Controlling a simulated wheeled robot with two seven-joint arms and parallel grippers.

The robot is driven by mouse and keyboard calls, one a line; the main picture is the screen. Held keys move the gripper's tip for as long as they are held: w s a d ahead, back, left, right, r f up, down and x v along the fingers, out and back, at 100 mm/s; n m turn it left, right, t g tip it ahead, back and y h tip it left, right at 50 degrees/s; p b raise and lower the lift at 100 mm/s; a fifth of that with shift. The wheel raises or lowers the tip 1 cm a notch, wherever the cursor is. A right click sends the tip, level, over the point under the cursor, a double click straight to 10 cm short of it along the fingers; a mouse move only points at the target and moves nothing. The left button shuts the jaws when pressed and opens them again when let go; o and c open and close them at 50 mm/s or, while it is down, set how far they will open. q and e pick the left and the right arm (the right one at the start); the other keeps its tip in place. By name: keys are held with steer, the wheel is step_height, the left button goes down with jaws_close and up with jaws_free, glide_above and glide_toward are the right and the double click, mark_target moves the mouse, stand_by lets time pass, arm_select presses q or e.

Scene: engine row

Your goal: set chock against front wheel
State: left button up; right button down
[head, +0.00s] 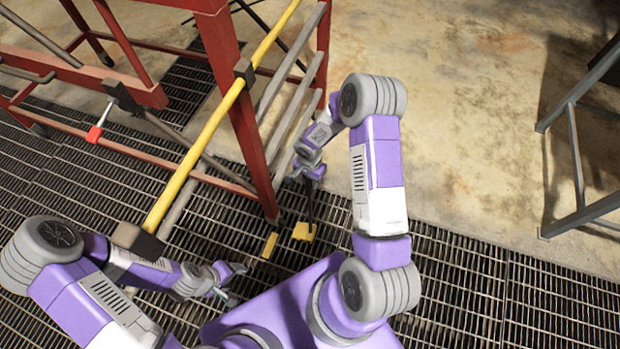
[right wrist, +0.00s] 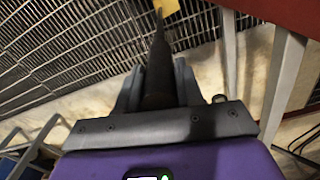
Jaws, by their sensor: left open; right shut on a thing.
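My right gripper (head: 309,180) is shut on a dark handle (right wrist: 158,75), which shows between its fingers in the right wrist view. The handle runs down to a yellow block (head: 304,231), apparently the chock, at or just above the grating; contact is unclear. Part of that block shows at the top of the right wrist view (right wrist: 167,7). A second, narrower yellow piece (head: 269,245) lies to its left, near the foot of a red post. My left gripper (head: 234,284) is open and empty, low over the grating. I cannot make out a wheel in either view.
A red frame (head: 240,110) with grey rails and a long yellow pole (head: 215,122) stands left of my right arm. A red-tipped tool (head: 95,133) hangs on the left. A grey metal stand (head: 575,150) is at right. Concrete floor (head: 470,140) between is clear.

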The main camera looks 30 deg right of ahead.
steer(key=shift+w+a+r+b, duration=0.2)
steer(key=shift+w+a+b, duration=0.5)
steer(key=shift+w+a, duration=1)
stand_by(1.6)
steer(key=shift+w+d+f, duration=0.1)
steer(key=shift+d+f, duration=0.05)
stand_by(0.4)
steer(key=c, duration=0.8)
jaws_free()
steer(key=shift+o, duration=0.8)
step_height(320, 180, up, 8)
steer(key=p, duration=0.1)
steer(key=shift+f+p, duration=0.25)
steer(key=shift+p, duration=0.15)
